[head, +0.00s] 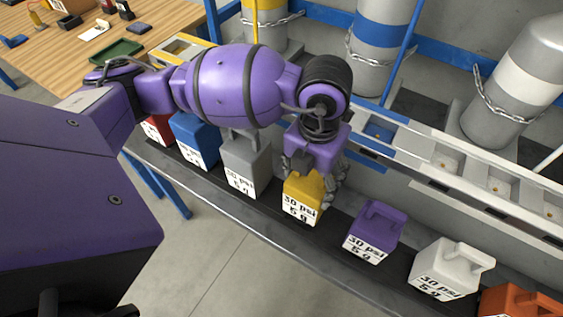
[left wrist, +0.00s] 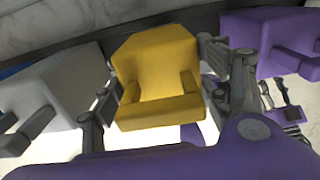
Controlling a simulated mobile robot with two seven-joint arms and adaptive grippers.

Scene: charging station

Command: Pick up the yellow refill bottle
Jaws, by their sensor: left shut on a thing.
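The yellow refill bottle (head: 303,199) stands in a row of bottles on a dark shelf in the head view. Its front carries a white label reading 30 psi, 5 g. My left gripper (head: 314,178) reaches down over it from above, and its fingers are shut on the bottle's sides. In the left wrist view the yellow bottle (left wrist: 160,75) lies between the two fingers (left wrist: 165,88). The gripper hides the bottle's top in the head view. I cannot tell whether the bottle is lifted off the shelf. My right gripper is not in view.
A grey bottle (head: 243,162) stands left of the yellow one, with a blue bottle (head: 194,140) and a red one (head: 157,129) beyond. A purple bottle (head: 374,231), a white one (head: 452,268) and an orange one (head: 522,302) stand to the right. Chained cylinders (head: 380,45) stand behind.

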